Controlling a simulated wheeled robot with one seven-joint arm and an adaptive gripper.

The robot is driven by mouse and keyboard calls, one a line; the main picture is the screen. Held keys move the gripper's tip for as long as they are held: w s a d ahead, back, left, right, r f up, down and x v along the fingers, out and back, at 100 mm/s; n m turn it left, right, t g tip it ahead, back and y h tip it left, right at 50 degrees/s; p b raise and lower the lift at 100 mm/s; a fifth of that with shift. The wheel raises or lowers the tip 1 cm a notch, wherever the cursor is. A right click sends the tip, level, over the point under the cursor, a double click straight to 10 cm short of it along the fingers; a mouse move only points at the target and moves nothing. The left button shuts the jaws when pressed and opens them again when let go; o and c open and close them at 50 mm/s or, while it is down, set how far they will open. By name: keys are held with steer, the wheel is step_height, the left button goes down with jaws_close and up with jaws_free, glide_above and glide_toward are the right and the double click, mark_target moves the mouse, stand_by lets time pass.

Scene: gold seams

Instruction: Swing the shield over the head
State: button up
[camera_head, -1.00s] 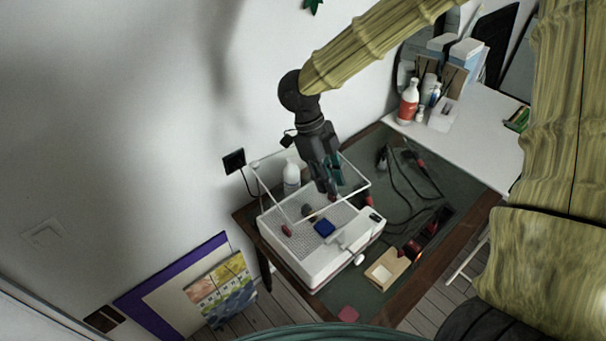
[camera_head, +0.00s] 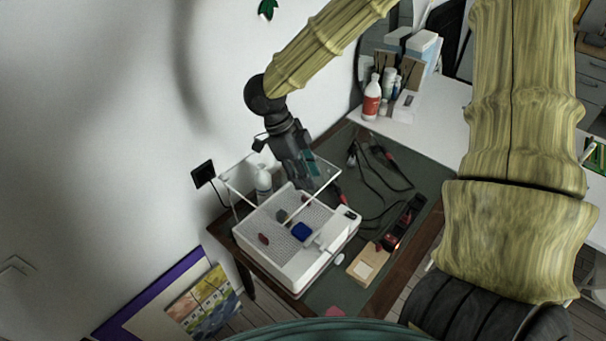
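The shield (camera_head: 313,199) looks like a clear panel with thin white edges, standing above a white box-shaped machine (camera_head: 300,277) with a perforated top. My gripper (camera_head: 313,184) points down at the shield's right part, close to its edge. I cannot tell whether it touches the shield, and its finger opening is too small and dark to read. A blue block (camera_head: 302,231) sits on the machine's top, with a small dark red piece (camera_head: 263,239) to its left. I cannot tell which part is the head.
A white bottle (camera_head: 264,184) stands behind the machine by the wall. Black cables (camera_head: 375,176) lie on the green mat to the right. A wooden block (camera_head: 367,266) and a dark red-lit device (camera_head: 402,222) lie at the right front. A red-and-white bottle (camera_head: 372,98) stands at the back.

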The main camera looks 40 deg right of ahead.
mark_target(289, 180)
steer(key=shift+o, duration=0.6)
steer(key=shift+w+d, duration=0.15)
steer(key=shift+a+r, duration=0.2)
steer(key=v, duration=1.1)
steer(key=shift+r, duration=0.25)
steer(key=shift+w, duration=0.1)
